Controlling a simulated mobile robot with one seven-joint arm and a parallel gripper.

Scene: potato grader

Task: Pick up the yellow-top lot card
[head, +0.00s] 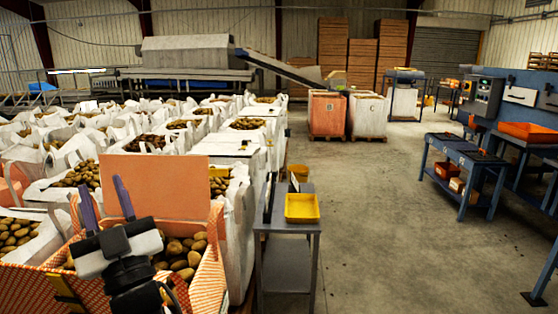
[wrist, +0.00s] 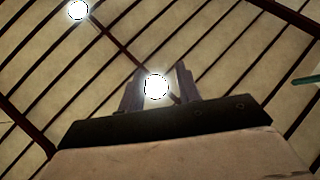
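My gripper (head: 101,186) is at the lower left of the head view, in front of an orange-and-white potato bag, with its two purple-grey fingers pointing up. In the wrist view my gripper (wrist: 158,78) has its fingers apart, with only roof and lamp glare between them. I cannot make out the yellow-top lot card for certain. A small pale upright piece (head: 294,183) stands behind the yellow tray (head: 302,219) on a grey stand (head: 290,228) and may be a card. A dark upright panel (head: 269,198) stands at that stand's left side. My gripper is well left of the stand.
Open potato bags (head: 150,139) fill the left side. An orange board (head: 155,186) stands upright behind my gripper. The floor between is clear.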

